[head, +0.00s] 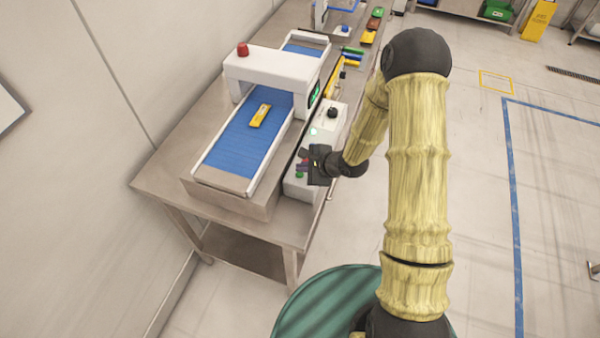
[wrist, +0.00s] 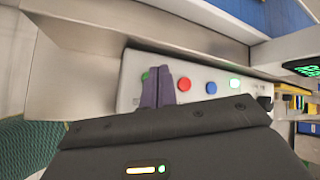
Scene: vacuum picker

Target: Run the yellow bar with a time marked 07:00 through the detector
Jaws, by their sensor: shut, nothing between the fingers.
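A yellow bar (head: 260,115) with a dark mark lies on the blue conveyor belt (head: 232,147), in front of the detector's white arch (head: 272,65); its marking is too small to read. The arch has a red lamp on top and a green-lit display on its right side. My gripper (head: 303,160) is shut and empty over the control box (head: 335,125) beside the belt. In the wrist view, its fingers (wrist: 158,76) are over the box (wrist: 131,73), between a partly hidden green button (wrist: 145,76) and a red button (wrist: 184,84). Whether they touch is unclear.
A blue button (wrist: 211,87) and a lit green one (wrist: 235,83) are further right on the box. A black knob (head: 332,112) stands at its far end. Several coloured bars (head: 351,56) lie on the bench behind.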

